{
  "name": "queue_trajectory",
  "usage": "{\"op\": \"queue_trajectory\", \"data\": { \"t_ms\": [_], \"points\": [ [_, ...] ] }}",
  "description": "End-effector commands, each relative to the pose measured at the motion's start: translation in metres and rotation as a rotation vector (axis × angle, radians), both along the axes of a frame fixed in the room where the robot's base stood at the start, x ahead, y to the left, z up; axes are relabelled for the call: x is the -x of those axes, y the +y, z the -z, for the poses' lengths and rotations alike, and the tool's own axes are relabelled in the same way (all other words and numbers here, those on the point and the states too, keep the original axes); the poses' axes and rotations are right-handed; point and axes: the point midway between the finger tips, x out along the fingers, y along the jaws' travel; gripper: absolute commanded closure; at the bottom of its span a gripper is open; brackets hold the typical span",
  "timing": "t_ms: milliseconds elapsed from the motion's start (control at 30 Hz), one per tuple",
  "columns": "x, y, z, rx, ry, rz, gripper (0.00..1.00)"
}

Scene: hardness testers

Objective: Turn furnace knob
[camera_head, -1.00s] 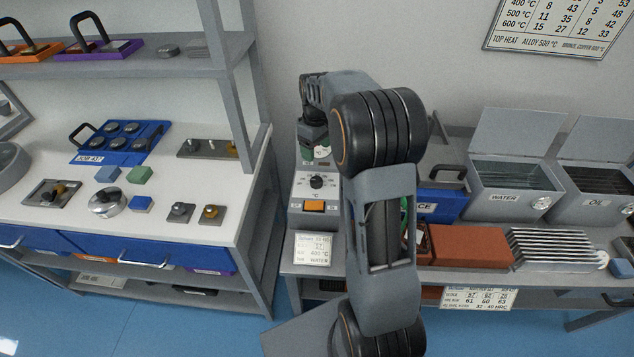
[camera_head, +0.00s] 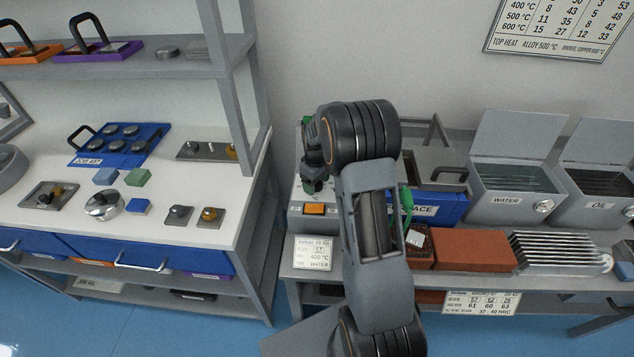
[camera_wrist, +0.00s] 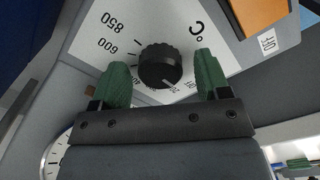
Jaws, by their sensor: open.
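The furnace knob (camera_wrist: 160,66) is black and ribbed, on a pale dial face with 600 and 850 marks in the wrist view. A pale line on it points to the lower right of that picture, near partly hidden marks. My gripper (camera_wrist: 161,62) is open, its green fingertips on either side of the knob. I cannot tell whether they touch it. In the head view my gripper (camera_head: 312,184) is over the furnace control box (camera_head: 297,222) and hides the knob. The orange switch (camera_head: 314,209) is in front of it, and also shows in the wrist view (camera_wrist: 262,12).
The blue furnace (camera_head: 440,208), a red-brown block (camera_head: 472,250) and the water tank (camera_head: 508,203) stand to the right. A workbench (camera_head: 75,222) is on the left.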

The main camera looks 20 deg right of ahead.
Motion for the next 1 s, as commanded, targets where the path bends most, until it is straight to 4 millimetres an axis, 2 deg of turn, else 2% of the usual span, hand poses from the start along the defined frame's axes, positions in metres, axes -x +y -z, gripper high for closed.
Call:
{"op": "queue_trajectory", "data": {
  "t_ms": [267, 800, 1000],
  "points": [
    [0.0002, 0.0001, 0.0011, 0.0, 0.0, 0.0, 0.31],
    [0.0002, 0.0004, 0.0009, 0.0, 0.001, 0.0, 0.8],
    [0.0003, 0.0004, 0.0008, 0.0, 0.001, 0.019, 0.8]
  ]
}}
